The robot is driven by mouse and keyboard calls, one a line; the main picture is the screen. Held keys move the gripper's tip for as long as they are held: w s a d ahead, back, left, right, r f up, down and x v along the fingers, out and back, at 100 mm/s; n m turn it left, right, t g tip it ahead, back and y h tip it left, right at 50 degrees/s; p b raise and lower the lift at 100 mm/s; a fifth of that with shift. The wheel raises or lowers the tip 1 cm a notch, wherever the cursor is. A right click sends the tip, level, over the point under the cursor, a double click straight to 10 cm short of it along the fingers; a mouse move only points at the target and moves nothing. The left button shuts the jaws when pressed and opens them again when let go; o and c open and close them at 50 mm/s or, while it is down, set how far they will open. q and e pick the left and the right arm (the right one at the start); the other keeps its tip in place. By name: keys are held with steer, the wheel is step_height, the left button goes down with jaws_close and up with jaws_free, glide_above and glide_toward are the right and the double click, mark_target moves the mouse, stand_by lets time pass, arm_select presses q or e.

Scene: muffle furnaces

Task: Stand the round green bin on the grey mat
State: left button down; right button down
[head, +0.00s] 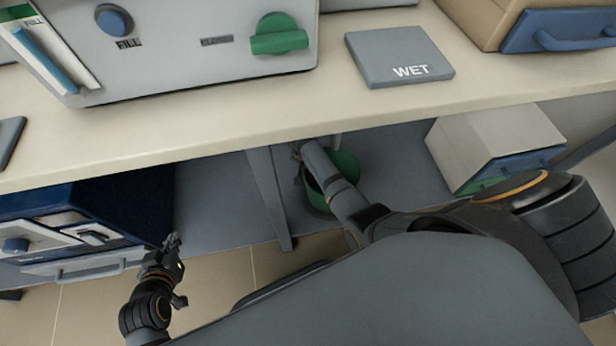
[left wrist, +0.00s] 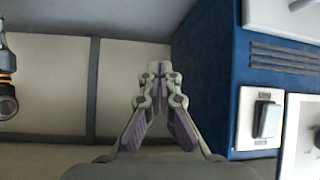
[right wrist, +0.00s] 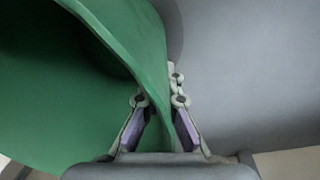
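The round green bin (head: 346,164) is under the worktop in the head view, partly covered by my right arm. In the right wrist view the bin (right wrist: 65,105) fills the left side. My right gripper (right wrist: 172,82) has its fingers on both sides of the bin's wall, closed on the rim; one fingertip is hidden behind the wall. I cannot tell whether the bin touches the surface below. The grey mat (head: 400,57), marked WET, lies bare on the worktop. My left gripper (head: 172,242) is low at the left, and its fingertips meet, empty, in the left wrist view (left wrist: 158,70).
The worktop's front edge (head: 230,146) lies above the bin. A table leg (head: 270,200) stands left of the bin, a grey box (head: 490,140) to its right. A blue unit (head: 110,208) is near my left gripper. A furnace (head: 180,55) stands left of the mat.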

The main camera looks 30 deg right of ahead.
steer(key=shift+f, duration=0.1)
steer(key=c, duration=1.5)
jaws_free()
